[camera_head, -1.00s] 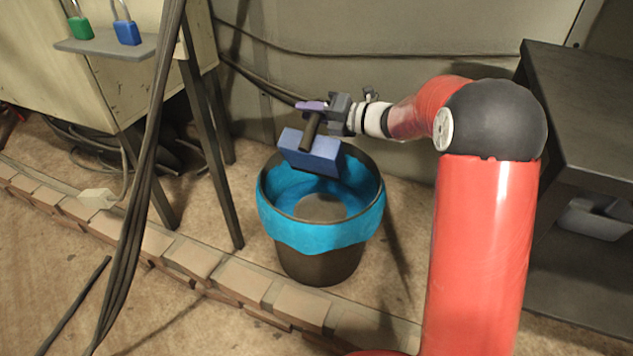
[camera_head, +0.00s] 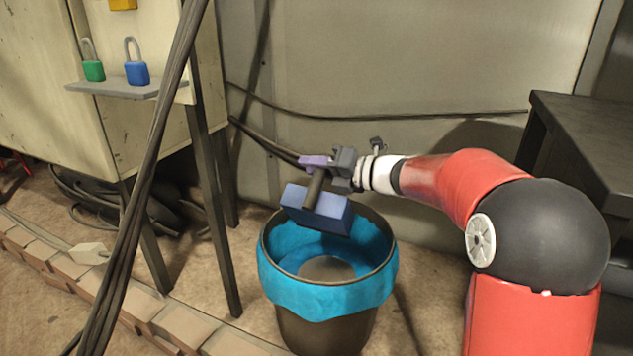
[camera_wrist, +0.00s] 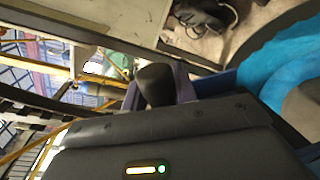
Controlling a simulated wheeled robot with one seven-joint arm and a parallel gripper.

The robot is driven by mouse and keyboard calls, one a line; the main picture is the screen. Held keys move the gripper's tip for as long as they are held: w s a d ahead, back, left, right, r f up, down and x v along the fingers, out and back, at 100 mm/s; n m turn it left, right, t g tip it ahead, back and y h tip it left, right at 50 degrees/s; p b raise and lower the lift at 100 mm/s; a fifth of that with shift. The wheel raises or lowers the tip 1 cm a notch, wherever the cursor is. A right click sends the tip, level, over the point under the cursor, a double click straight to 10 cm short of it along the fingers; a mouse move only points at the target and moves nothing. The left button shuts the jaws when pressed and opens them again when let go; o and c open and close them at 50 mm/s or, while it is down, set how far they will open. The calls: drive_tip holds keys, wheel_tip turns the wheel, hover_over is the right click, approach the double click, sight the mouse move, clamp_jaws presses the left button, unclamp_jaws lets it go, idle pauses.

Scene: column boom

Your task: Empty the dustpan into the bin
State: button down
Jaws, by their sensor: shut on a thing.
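The dustpan (camera_head: 322,212) is blue with a dark handle and hangs tilted over the back part of the bin's mouth. My gripper (camera_head: 317,172) is shut on the dark handle above the pan. The handle end (camera_wrist: 155,84) also shows between the purple fingers in the wrist view. The bin (camera_head: 325,331) is dark and round, with a bright blue liner (camera_head: 328,300) folded over its rim. The bin stands upright on the floor. I see a pale round patch at its bottom. I cannot tell whether anything lies in the dustpan.
A small grey shelf (camera_head: 125,88) holds a green padlock (camera_head: 93,70) and a blue padlock (camera_head: 137,72). Dark cables (camera_head: 140,190) hang at the left in front of a thin-legged cabinet. A dark table (camera_head: 585,130) stands at the right. A brick edging (camera_head: 150,310) runs along the floor.

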drive_tip(key=shift+s+a+f+n+b, duration=0.2)
drive_tip(key=shift+s+b, duration=0.2)
drive_tip(key=shift+b, duration=0.2)
drive_tip(key=shift+s+a+f+n+b, duration=0.1)
drive_tip(key=shift+s+n+b, duration=0.1)
drive_tip(key=shift+s+b, duration=0.25)
drive_tip(key=r, duration=0.1)
drive_tip(key=s+r+p, duration=0.1)
drive_tip(key=r, duration=0.1)
drive_tip(key=shift+a+r+n, duration=0.1)
drive_tip(key=shift+a+n, duration=0.05)
drive_tip(key=shift+n, duration=0.25)
drive_tip(key=shift+s+a+f+t+b, duration=0.1)
drive_tip(key=shift+s+f+t+b, duration=0.3)
drive_tip(key=shift+b, duration=0.6)
drive_tip(key=s+b, duration=0.1)
drive_tip(key=b, duration=0.1)
drive_tip(key=s+n+b, duration=0.1)
drive_tip(key=b, duration=0.1)
drive_tip(key=a+n+b, duration=0.1)
drive_tip(key=b, duration=0.1)
drive_tip(key=shift+s+f, duration=0.35)
drive_tip(key=shift+s, duration=0.05)
drive_tip(key=s+a+f+n, duration=0.2)
drive_tip(key=s+f+n, duration=0.1)
drive_tip(key=s+n, duration=0.3)
drive_tip(key=shift+s+a+n+t+y, duration=0.3)
drive_tip(key=shift+s+t, duration=0.1)
drive_tip(key=shift+s, duration=0.2)
